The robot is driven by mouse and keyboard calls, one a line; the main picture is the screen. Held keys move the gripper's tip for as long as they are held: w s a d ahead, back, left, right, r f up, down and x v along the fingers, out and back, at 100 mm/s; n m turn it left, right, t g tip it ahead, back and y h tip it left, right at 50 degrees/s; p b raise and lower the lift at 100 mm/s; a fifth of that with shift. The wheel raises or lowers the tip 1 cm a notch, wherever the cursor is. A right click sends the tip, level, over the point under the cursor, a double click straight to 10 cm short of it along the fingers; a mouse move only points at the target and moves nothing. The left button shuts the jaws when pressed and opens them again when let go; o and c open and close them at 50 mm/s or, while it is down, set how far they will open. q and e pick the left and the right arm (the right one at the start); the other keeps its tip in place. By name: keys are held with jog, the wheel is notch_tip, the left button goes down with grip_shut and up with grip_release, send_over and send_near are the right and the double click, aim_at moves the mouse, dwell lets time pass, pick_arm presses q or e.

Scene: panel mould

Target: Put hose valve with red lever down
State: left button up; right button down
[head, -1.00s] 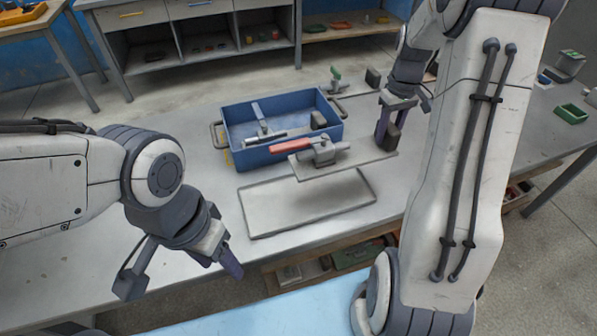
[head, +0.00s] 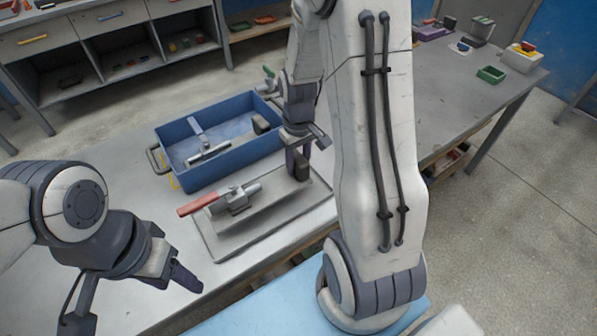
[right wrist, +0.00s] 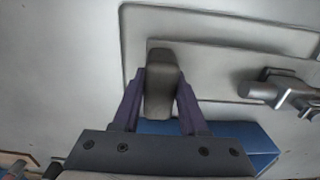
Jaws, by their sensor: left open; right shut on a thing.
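The hose valve (head: 237,201) is grey metal with a red lever (head: 198,203) pointing left. It sits on a flat grey plate (head: 262,209) with a dark grip block (head: 301,166) at its right end. My right gripper (head: 297,160) is shut on that block; the right wrist view shows the block (right wrist: 160,85) between the purple fingers. The plate is low over a shallow rimmed grey tray (head: 222,254); I cannot tell whether it touches. My left gripper (head: 187,279) is open and empty at the table's front edge, left of the tray.
A blue box (head: 215,170) with a grey part and a dark block in it stands just behind the tray. A green-levered piece (head: 268,73) shows partly behind my right arm. The grey table (head: 120,200) is clear left of the tray.

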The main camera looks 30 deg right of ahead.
jog(key=shift+f, duration=1.95)
jog(key=shift+f, duration=0.2)
jog(key=shift+c, duration=2.2)
grip_release()
jog(key=shift+r, duration=0.1)
jog(key=shift+r, duration=0.1)
